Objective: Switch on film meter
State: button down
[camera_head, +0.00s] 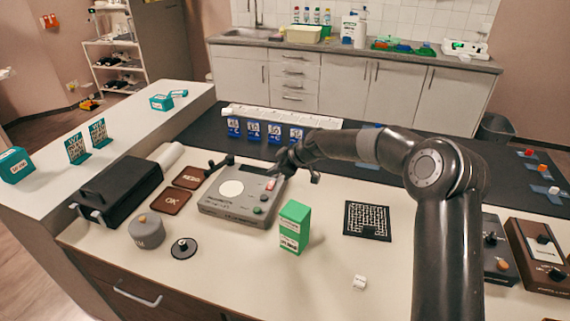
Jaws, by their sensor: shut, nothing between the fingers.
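A grey box device (228,209), which looks like the film meter, sits on the light bench left of centre. Its top has a round white disc (231,188), a red-and-white part (271,184) at the back right, and a green button (263,197) with a red one (257,210) near the right edge. A black arm-like part stands behind it. My gripper (281,171) is shut and empty, at the device's back right corner close to the red-and-white part. I cannot tell whether it touches the device. The dark wrist hides some of that corner.
A green box (293,228) stands close in front right of the device. Brown trays (170,201), a grey cylinder (147,232) and a black case (118,190) lie left. A black patterned plate (367,220) lies right. The front middle bench is mostly clear.

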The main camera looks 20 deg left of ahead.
aim_at(275, 188)
jog(key=shift+w+d+f, duration=0.1)
jog(key=shift+w+f, duration=0.05)
jog(key=shift+f, duration=0.75)
jog(key=shift+w+d+f, duration=0.1)
jog(key=shift+w+f, duration=0.05)
jog(key=shift+f, duration=0.7)
jog(key=shift+w+f+g, duration=0.15)
jog(key=shift+f+g, duration=0.15)
jog(key=shift+s, duration=0.2)
jog(key=shift+s+r, duration=0.2)
jog(key=shift+s, duration=0.5)
jog(key=shift+r, duration=0.1)
